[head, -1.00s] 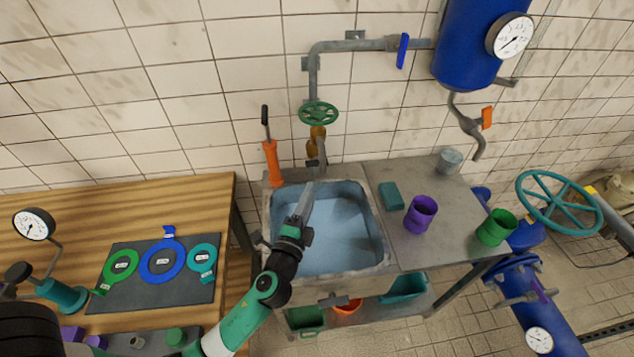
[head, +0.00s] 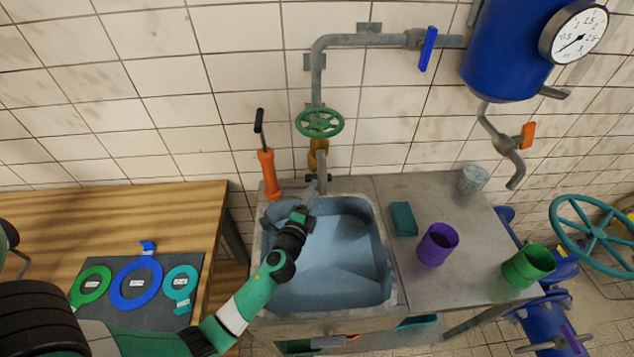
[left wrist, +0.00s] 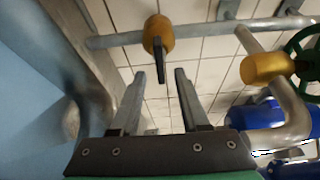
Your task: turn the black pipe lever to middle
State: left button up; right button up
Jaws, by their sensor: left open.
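The black pipe lever (left wrist: 160,62) sits on a round brass valve body (left wrist: 158,32) in the left wrist view. Its tip points toward my gripper and lies between the lines of the two fingers. In the head view the lever (head: 318,178) is a small dark bar low on the tap pipe, behind the sink. My left gripper (left wrist: 161,74) is open and empty, with one finger on each side of the lever. I cannot tell whether either finger touches it. In the head view the left gripper (head: 313,188) reaches over the sink, close to the lever. My right gripper is not seen.
The green handwheel (head: 320,123) is above the lever. The sink (head: 345,265) lies below my arm. A teal sponge (head: 403,219), purple cup (head: 437,244) and green cup (head: 528,265) stand on the counter at right.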

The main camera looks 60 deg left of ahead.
pick_arm(q)
jog(key=x, duration=0.4)
jog(key=shift+w+a, duration=0.15)
grip_shut()
